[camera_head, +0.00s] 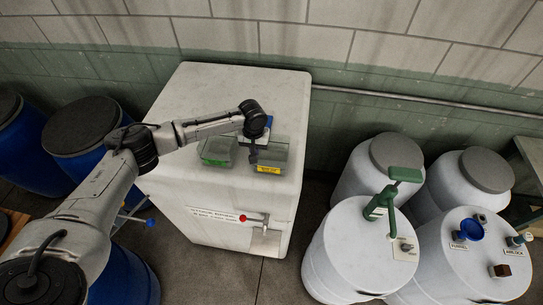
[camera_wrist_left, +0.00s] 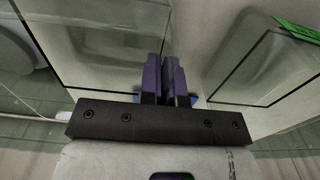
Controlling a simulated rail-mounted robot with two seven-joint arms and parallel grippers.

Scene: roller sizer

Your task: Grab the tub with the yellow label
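The tub with the yellow label (camera_head: 268,157) is a clear, open tub on top of the white cabinet. Its yellow label (camera_head: 268,169) faces the front. A similar tub with a green label (camera_head: 217,151) stands to its left. My left gripper (camera_head: 253,157) is down at the left side of the yellow-label tub, between the two tubs. In the left wrist view its purple fingers (camera_wrist_left: 165,75) are close together, with a thin wall edge running into the narrow gap. The green label (camera_wrist_left: 297,30) shows at the upper right there. My right gripper is out of view.
The white cabinet top (camera_head: 190,105) is clear behind the tubs. A red-knobbed handle (camera_head: 243,218) sticks out of its front. Blue barrels (camera_head: 35,150) stand left. White drums (camera_head: 345,255) stand right, one with a green pump (camera_head: 392,190). A wall rises close behind.

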